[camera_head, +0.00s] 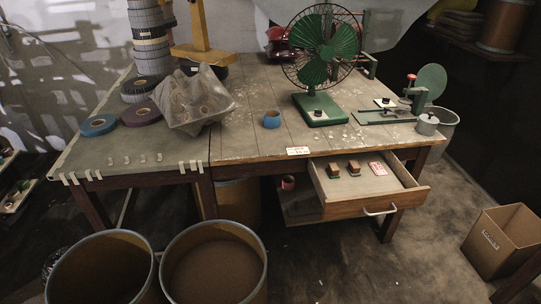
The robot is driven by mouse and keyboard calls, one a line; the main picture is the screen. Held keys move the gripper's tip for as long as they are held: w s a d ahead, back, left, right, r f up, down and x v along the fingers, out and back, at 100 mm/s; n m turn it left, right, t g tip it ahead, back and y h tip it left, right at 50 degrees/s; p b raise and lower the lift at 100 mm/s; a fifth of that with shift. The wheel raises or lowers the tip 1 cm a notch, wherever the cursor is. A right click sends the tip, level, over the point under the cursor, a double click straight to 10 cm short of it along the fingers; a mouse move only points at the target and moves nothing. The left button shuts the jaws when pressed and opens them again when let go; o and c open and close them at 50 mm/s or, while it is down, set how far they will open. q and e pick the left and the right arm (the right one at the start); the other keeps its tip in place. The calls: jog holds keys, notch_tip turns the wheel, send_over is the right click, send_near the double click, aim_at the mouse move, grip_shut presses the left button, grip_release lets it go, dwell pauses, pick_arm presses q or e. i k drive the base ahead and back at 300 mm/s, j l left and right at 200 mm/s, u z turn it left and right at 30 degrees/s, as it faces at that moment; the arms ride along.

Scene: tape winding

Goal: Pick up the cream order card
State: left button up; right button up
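A small cream card (298,150) with dark marks that look like print is at the front edge of the workbench (245,140), above the left end of the open drawer. The print is too small to read. A red and white card or packet (377,168) lies inside the drawer (370,206). Neither of my grippers shows in the head view, and nothing is seen touching the cream card.
A green fan (322,50) and a blue tape roll (271,119) stand behind the card. The open drawer juts forward and holds two small brown blocks. Two round bins (212,262) stand on the floor at front left. A cardboard box (500,242) is at right.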

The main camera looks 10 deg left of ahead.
aim_at(299, 150)
jog(key=i+l, duration=0.2)
jog(key=i+l+z, duration=0.1)
jog(key=l, duration=0.3)
jog(key=i+j+z, duration=0.1)
jog(key=i+z, duration=0.15)
jog(key=i, duration=0.85)
